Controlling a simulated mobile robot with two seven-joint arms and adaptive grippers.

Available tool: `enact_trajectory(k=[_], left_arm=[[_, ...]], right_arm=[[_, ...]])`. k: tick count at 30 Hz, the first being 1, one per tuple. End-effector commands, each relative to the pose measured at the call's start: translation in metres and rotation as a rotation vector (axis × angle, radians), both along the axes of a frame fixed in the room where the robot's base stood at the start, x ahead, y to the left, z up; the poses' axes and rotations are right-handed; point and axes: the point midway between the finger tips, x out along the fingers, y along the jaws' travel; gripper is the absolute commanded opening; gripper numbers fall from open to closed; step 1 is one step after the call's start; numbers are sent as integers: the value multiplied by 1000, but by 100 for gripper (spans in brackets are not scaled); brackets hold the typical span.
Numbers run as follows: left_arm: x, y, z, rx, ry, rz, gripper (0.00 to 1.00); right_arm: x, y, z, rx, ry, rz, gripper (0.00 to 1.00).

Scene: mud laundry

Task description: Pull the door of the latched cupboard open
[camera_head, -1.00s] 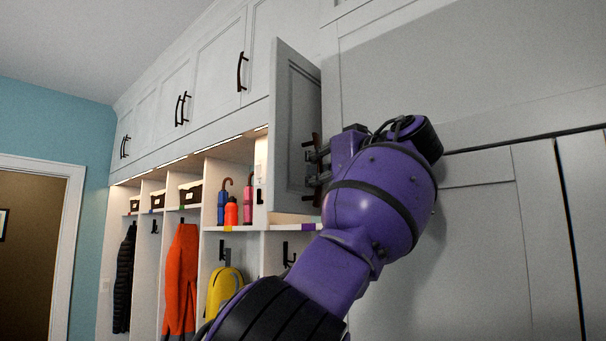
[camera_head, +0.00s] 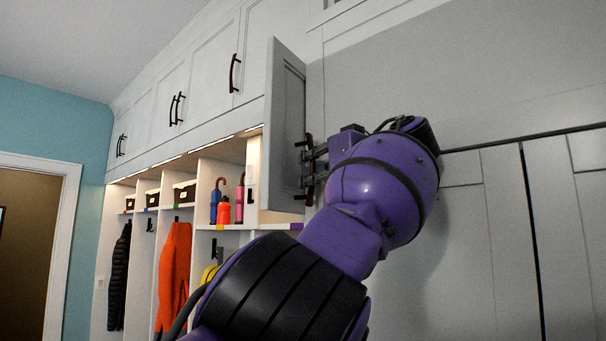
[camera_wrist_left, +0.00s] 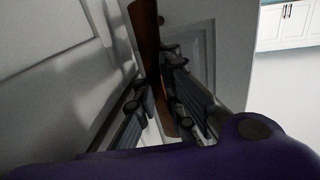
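The grey panelled cupboard door (camera_head: 285,120) stands swung out from the upper cabinet row, seen at a steep angle in the head view. Its dark bar handle (camera_head: 308,142) is upright near the door's free edge and partly hidden by my gripper. My left gripper (camera_head: 309,171) is at the handle, with the purple wrist to the right of the door. In the left wrist view the brown handle (camera_wrist_left: 147,45) runs between the two fingers (camera_wrist_left: 160,98), which look closed around it. My right gripper is in neither view. The cupboard's inside is hidden.
Closed upper cabinets (camera_head: 212,70) with dark handles run to the left. A grey panelled wall (camera_head: 480,240) stands close on the right.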

Motion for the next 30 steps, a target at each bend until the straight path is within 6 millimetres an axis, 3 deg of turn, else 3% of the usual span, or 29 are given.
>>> enact_trajectory(k=[1, 3, 4, 9, 20, 30], left_arm=[[-4, -11, -4, -3, 5, -14, 0], [-4, -11, -3, -4, 5, -14, 0], [-4, -11, -3, -4, 5, -14, 9], [-3, -11, -2, -1, 2, -14, 28], [-7, -12, -1, 1, 0, -12, 28], [-60, -54, 1, 3, -4, -16, 28]], right_arm=[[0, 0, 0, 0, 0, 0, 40], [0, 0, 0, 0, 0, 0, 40], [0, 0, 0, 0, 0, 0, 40], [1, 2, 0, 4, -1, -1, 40], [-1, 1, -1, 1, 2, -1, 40], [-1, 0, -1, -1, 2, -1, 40]])
